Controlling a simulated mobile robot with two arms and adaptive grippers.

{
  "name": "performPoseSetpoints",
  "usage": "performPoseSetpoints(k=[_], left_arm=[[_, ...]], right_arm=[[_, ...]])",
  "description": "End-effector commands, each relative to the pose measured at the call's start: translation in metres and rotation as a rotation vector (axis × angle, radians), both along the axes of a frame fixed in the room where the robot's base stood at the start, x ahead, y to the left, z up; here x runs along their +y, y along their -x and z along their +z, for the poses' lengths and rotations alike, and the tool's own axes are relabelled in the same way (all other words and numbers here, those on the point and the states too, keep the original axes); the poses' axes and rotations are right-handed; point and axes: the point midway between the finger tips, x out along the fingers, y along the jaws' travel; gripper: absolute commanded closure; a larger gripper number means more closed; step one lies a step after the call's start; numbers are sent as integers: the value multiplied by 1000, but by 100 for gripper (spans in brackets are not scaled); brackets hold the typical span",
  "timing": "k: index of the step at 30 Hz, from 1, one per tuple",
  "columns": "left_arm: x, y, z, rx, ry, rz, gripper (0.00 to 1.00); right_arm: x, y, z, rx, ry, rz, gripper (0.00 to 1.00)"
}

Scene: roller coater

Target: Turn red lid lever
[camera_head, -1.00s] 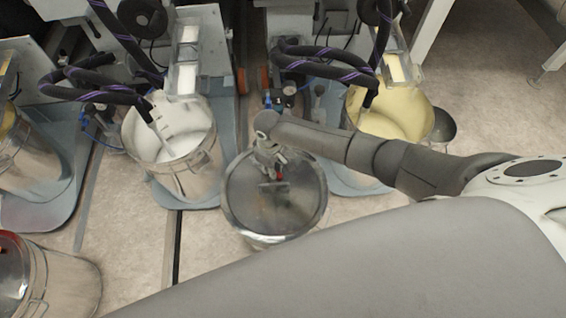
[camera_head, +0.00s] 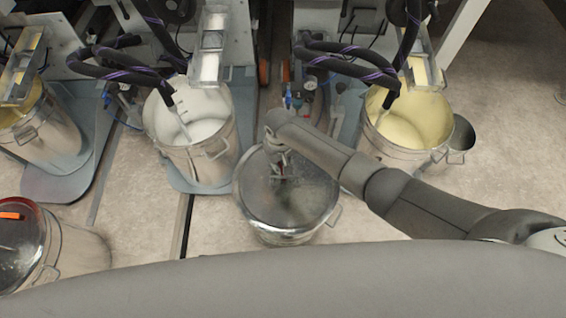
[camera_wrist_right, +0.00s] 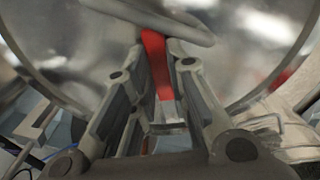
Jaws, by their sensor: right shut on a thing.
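The lidded metal drum (camera_head: 310,205) stands on the floor in the middle of the head view, its round metal lid on top. My right arm reaches in from the right, and its gripper (camera_head: 278,165) points down at the lid near its far left part. In the right wrist view the red lid lever (camera_wrist_right: 155,55) stands between the two fingers, and the gripper is shut on it. A curved metal handle or ring (camera_wrist_right: 155,18) crosses above the lever there. In the head view the gripper mostly hides the lever. My left gripper does not show.
An open drum with white contents (camera_head: 208,132) stands behind left, and one with yellow contents (camera_head: 400,130) behind right. Black hoses (camera_head: 130,70) hang above them. Another lidded drum with a red-orange lever (camera_head: 12,215) is at the lower left. Floor between is clear.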

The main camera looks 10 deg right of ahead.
Motion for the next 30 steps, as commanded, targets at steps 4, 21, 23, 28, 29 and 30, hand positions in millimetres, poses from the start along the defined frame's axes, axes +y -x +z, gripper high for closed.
performPoseSetpoints(k=[4,21,23,28,29,30], left_arm=[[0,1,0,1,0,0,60],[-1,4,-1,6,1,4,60],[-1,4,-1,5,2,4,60],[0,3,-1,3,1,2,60],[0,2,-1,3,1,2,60],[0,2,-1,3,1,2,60]], right_arm=[[0,-1,1,-1,-2,1,100],[0,0,1,0,-1,1,62],[0,0,3,0,-1,1,62],[0,-1,18,0,-2,2,62],[0,-1,21,-2,-3,2,62],[0,-1,26,-1,-2,3,62]])
